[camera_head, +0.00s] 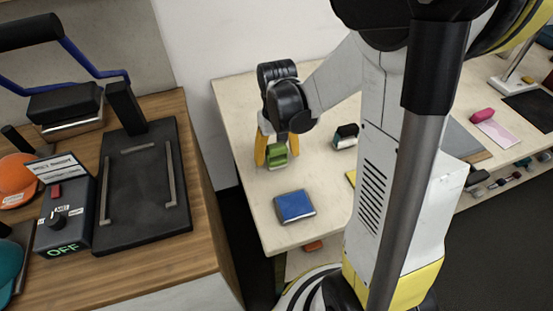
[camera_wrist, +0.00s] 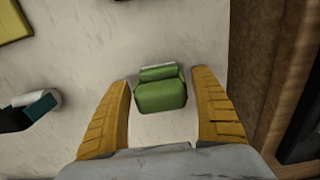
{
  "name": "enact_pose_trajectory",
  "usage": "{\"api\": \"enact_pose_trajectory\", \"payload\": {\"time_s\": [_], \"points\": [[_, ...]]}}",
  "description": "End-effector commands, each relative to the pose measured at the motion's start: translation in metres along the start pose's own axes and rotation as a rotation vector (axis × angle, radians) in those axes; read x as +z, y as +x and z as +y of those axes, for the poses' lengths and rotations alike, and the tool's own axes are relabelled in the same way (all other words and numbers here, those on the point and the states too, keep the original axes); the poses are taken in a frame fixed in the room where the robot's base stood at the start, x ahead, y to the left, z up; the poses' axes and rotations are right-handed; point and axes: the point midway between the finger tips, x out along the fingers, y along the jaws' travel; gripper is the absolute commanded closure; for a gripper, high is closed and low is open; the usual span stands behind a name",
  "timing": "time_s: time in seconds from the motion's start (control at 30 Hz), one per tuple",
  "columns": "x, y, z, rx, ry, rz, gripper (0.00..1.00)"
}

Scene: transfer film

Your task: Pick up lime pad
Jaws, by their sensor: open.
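The lime pad (camera_head: 277,156) is a small green block on the pale table, near its left edge in the head view. In the wrist view the lime pad (camera_wrist: 160,92) lies centrally between the two yellow fingers, with a pale strip along its far side. My gripper (camera_head: 269,152) is over it, pointing down. In the wrist view my gripper (camera_wrist: 162,88) is open, with a finger on each side of the pad and visible gaps between. Whether the pad touches the table fully beneath is hidden.
A blue pad (camera_head: 295,206) lies nearer on the pale table (camera_head: 240,110). A teal and black object (camera_head: 345,136) is right of the gripper. A wooden bench (camera_head: 190,255) with a black press (camera_head: 145,185) and control box (camera_head: 68,215) stands left, across a gap.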

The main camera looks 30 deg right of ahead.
Motion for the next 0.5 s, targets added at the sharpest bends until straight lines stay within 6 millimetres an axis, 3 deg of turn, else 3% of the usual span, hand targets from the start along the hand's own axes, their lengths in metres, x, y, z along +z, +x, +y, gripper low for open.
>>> {"api": "enact_pose_trajectory", "payload": {"time_s": [0.1,0.3,0.5], "points": [[0.0001,0.0145,-0.0001,0.000,0.000,0.000,0.25],[0.0002,0.0130,-0.0002,0.000,0.000,0.000,0.27],[0.0002,0.0128,-0.0002,0.000,0.000,0.000,0.83]]}}
